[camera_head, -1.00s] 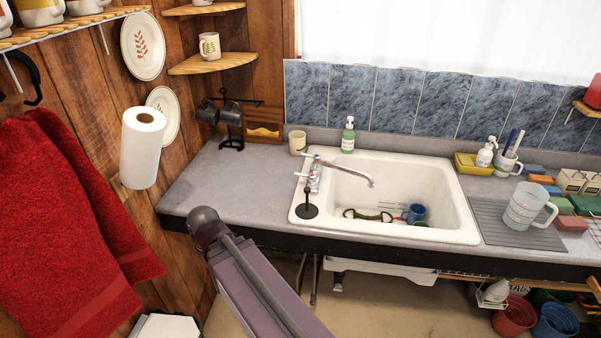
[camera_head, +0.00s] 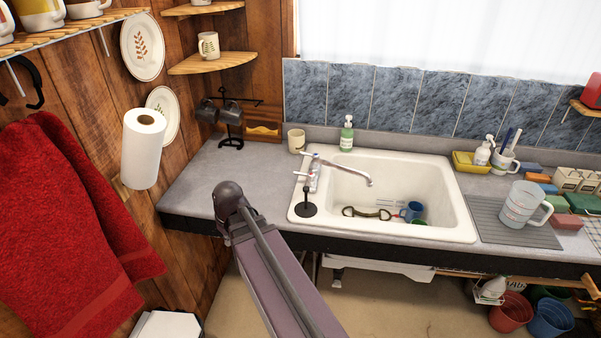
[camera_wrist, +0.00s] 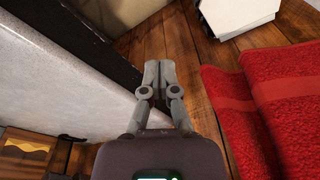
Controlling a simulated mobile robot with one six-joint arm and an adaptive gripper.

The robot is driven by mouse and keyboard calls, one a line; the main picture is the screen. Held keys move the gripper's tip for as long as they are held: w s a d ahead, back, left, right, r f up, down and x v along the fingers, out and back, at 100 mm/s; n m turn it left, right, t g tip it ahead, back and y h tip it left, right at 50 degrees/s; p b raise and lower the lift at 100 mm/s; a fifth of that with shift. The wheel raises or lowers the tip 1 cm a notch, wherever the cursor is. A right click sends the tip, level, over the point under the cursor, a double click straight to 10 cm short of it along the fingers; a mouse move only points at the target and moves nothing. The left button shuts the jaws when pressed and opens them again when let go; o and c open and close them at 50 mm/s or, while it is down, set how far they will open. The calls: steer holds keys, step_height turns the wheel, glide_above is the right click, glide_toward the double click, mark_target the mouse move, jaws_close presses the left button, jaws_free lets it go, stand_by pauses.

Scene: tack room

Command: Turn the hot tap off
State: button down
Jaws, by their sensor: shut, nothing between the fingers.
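The tap (camera_head: 340,170) stands at the left rim of the white sink (camera_head: 463,215), its spout reaching right over the basin. Its handles (camera_head: 308,166) are small and pale at the spout's base; I cannot tell which is hot or how far each is turned. My gripper (camera_wrist: 159,66) shows in the wrist view, shut and empty, with its fingertips together. It points down past the counter's edge, between the counter and the red towel, apart from the tap.
A black upright stand (camera_head: 306,203) is close in front of the tap. A cup (camera_head: 296,141) and green soap bottle (camera_head: 346,134) stand behind it. The red towel (camera_head: 70,220) and paper roll (camera_head: 143,150) hang at the left. The counter (camera_head: 215,170) left of the sink is mostly clear.

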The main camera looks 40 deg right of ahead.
steer(key=w+d+r+n+t+p, duration=0.1)
steer(key=d+r+n, duration=0.1)
steer(key=d, duration=0.9)
steer(key=w+d+r+n+t+h+p, duration=0.1)
steer(key=d+r+n+t+p, duration=0.1)
steer(key=d, duration=0.8)
steer(key=w+d+r+n+t+p, duration=0.1)
steer(key=d+r, duration=0.3)
steer(key=d, duration=0.7)
steer(key=shift+w+d+r+n+t+p, duration=0.15)
steer(key=shift+d+r+n+t+p, duration=0.2)
steer(key=shift+t+p, duration=0.25)
steer(key=shift+f, duration=0.15)
steer(key=b+x, duration=0.9)
steer(key=x, duration=0.1)
steer(key=shift+w+d+f, duration=0.1)
steer(key=shift+d+f, duration=0.05)
steer(key=shift+f, duration=0.05)
steer(key=shift+w+d+f, duration=0.1)
steer(key=shift+w+d, duration=1.2)
